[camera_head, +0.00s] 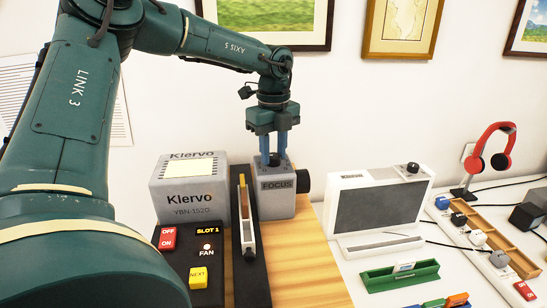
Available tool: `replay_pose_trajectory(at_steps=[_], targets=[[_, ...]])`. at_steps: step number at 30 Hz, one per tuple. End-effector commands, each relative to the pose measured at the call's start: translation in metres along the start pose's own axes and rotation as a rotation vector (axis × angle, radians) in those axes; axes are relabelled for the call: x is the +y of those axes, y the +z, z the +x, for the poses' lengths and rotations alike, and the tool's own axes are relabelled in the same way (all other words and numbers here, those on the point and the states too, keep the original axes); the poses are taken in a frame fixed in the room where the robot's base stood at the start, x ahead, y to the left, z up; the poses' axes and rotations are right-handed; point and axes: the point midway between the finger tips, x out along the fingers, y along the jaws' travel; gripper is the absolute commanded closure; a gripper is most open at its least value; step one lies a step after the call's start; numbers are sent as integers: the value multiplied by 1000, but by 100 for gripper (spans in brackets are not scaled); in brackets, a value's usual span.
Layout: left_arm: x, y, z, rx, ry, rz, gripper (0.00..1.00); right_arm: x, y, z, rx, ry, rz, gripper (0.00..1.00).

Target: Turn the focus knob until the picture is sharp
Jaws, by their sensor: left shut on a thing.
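A grey focus unit (276,200) marked FOCUS stands at the back of the wooden board, with a dark round part (303,183) on its right side. My left gripper (274,160) points down from above, and its two blue fingers are shut on the focus knob on top of the unit. The fingers mostly hide the knob, so its angle cannot be read. A white-framed panel (380,207) to the right shows a plain dark grey face. I cannot tell whether it carries the picture. My right gripper is not in view.
Left of the unit stand a grey Klervo box (188,198), a black slotted bar (250,265) and a panel with red and yellow buttons (198,278). Framed prints hang behind.

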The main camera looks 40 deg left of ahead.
Motion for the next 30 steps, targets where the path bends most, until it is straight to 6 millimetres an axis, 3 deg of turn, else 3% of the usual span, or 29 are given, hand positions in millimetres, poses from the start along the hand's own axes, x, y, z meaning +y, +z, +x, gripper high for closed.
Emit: replay_pose_trajectory(at_steps=[30], targets=[[0, 0, -1, -2, -2, 967, 92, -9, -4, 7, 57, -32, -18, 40]])
